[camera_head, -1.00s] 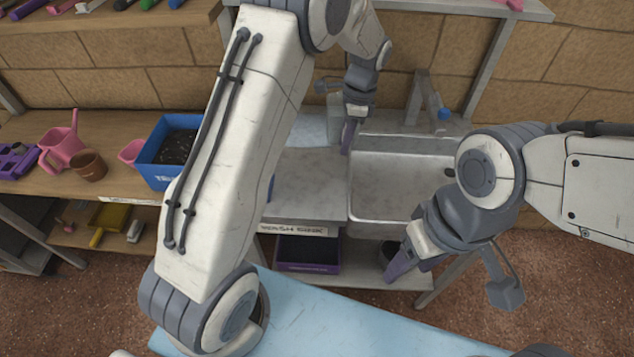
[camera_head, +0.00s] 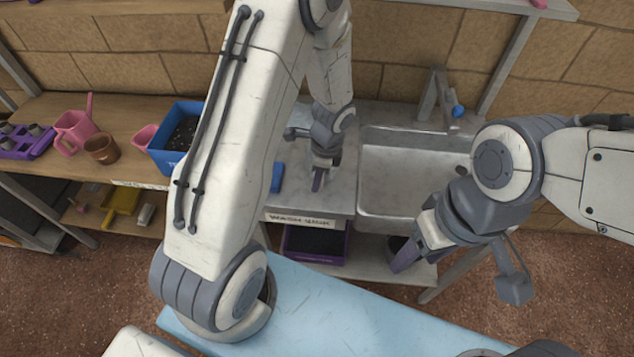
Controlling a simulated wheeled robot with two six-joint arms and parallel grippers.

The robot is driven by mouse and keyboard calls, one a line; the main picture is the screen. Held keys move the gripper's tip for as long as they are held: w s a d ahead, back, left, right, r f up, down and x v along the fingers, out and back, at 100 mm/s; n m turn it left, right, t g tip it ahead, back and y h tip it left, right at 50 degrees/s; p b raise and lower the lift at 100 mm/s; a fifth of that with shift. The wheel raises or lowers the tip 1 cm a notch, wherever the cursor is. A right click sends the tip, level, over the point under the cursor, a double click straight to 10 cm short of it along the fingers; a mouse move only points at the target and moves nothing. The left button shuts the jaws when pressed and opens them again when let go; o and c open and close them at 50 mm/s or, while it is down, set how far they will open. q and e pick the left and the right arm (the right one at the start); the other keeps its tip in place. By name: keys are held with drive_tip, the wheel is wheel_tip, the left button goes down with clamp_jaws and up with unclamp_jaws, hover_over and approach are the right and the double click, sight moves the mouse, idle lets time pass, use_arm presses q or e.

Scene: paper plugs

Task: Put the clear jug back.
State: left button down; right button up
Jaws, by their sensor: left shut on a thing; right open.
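My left gripper (camera_head: 318,182) points down over the grey worktop left of the sink basin (camera_head: 400,178). I cannot pick out the clear jug for certain in this view; my own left arm covers much of the worktop. My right gripper (camera_head: 405,258) is open, low in front of the sink's front edge, and I see nothing held in it.
A blue tub of dark soil (camera_head: 165,160), a brown pot (camera_head: 102,149) and a pink watering can (camera_head: 74,133) stand on the wooden bench at left. A purple crate (camera_head: 316,246) sits on the shelf below. A tap (camera_head: 455,108) stands behind the basin.

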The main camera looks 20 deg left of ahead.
use_arm(q)
wheel_tip(320, 180, down, 2)
drive_tip(key=shift+f, duration=0.15)
drive_tip(key=c, duration=0.7)
unclamp_jaws()
wheel_tip(320, 180, up, 11)
drive_tip(key=d, duration=0.2)
drive_tip(key=s+d+r+n+h, duration=0.1)
drive_tip(key=s+d+r+n, duration=0.1)
drive_tip(key=s, duration=0.5)
drive_tip(key=s+d+r+n, duration=0.3)
drive_tip(key=s+d+r, duration=0.2)
drive_tip(key=s+d, duration=0.1)
drive_tip(key=s+d+r+n+h, duration=0.1)
drive_tip(key=s+d+r+n, duration=0.1)
drive_tip(key=s+d+r, duration=0.2)
drive_tip(key=shift+s+d+n+h+b, duration=0.15)
drive_tip(key=shift+s+d, duration=0.1)
drive_tip(key=shift+s, duration=0.65)
drive_tip(key=shift+s+d+n+h+b, duration=0.15)
drive_tip(key=shift+s+d, duration=0.05)
drive_tip(key=shift+s, duration=0.7)
